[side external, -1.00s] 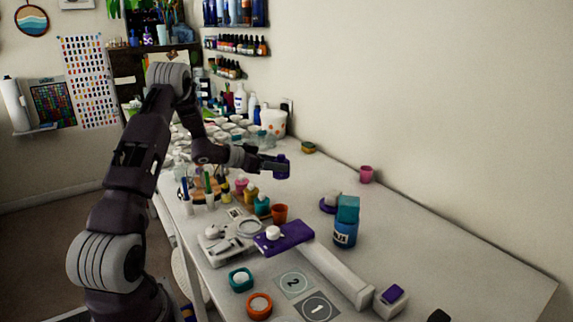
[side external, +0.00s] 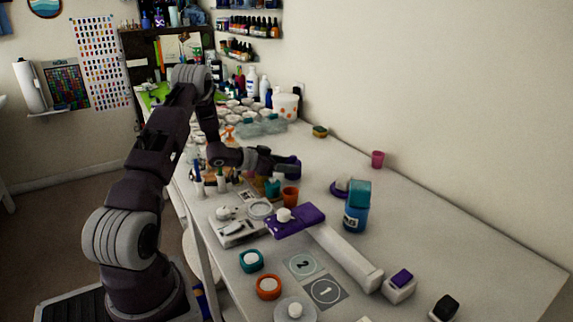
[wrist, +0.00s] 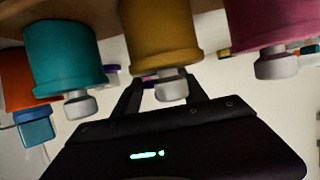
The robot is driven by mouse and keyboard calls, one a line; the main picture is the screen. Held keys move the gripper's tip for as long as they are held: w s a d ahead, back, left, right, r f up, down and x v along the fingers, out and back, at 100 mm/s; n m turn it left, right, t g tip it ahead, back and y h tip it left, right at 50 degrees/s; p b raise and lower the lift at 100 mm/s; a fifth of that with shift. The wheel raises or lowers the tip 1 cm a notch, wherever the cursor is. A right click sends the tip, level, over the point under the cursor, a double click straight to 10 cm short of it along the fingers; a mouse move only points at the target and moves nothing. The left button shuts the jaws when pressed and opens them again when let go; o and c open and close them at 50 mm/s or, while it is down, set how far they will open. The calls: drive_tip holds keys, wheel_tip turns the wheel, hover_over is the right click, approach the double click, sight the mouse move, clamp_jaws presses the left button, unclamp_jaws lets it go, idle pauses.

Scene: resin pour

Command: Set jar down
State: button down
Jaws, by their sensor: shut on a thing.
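The jar looks upright. I cannot tell whether its base touches the table. Just in front of it are an orange cup (side external: 290,197) and a teal jar (side external: 272,188). A teal jar (wrist: 65,52), a mustard-yellow jar (wrist: 160,32) and a pink jar (wrist: 272,25) appear inverted along the top.
A blue bottle with a teal cap (side external: 356,215) stands to the right, beside a purple-based item (side external: 341,187). A pink cup (side external: 377,159) is near the wall.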

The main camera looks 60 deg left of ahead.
drive_tip(key=shift+f, duration=0.4)
